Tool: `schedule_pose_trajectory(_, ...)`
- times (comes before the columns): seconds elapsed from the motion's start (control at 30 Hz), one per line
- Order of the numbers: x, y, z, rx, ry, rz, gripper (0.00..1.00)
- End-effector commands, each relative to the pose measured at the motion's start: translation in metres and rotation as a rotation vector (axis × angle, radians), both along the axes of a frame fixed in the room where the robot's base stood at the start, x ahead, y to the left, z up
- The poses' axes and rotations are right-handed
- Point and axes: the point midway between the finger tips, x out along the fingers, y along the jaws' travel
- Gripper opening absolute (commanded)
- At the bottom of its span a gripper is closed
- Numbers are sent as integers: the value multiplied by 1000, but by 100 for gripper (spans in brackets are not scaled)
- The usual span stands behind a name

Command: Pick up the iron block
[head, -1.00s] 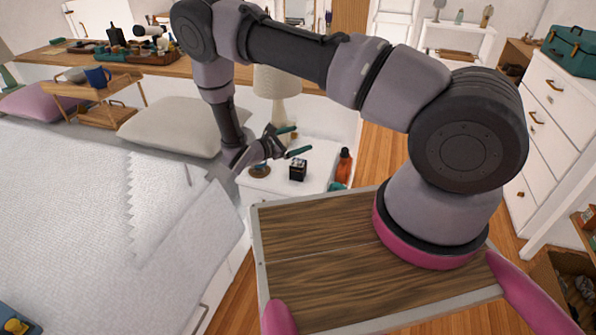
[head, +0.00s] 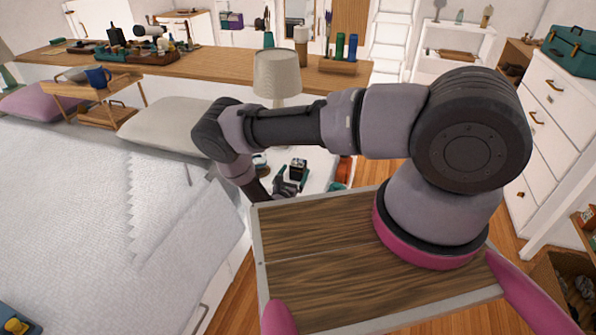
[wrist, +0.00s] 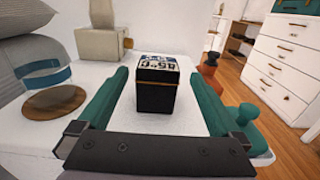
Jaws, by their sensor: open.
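The block (wrist: 156,88) is a dark, nearly black cube-like piece with a patterned black-and-white top. It stands upright on the white bedside table (wrist: 190,62). In the head view the block (head: 298,169) sits near the middle of the tabletop, just beyond my gripper. My gripper (wrist: 159,92) is open in the wrist view, with a green finger on each side. The block stands between the two fingers in that picture, with gaps on both sides. Whether the fingertips reach level with it is hard to tell. In the head view my gripper (head: 290,182) is low and partly hidden by my arm.
A lamp (head: 277,75) stands behind the block. A round brown disc (wrist: 54,101) lies left of the gripper, by a blue-banded object (wrist: 48,80). An orange bottle (wrist: 209,68) and a green object (wrist: 241,115) stand right. The bed (head: 90,200) is to the left.

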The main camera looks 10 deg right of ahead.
Motion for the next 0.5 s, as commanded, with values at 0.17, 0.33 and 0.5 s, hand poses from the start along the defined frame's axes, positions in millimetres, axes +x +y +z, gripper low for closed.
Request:
schedule_pose_trajectory(0.17, 21, -11, 2, 2, -2, -5, 100)
schedule_pose_trajectory(0.33, 41, -21, 2, 1, -2, -4, 100)
schedule_pose_trajectory(0.5, 47, -23, 2, 0, -1, -1, 100)
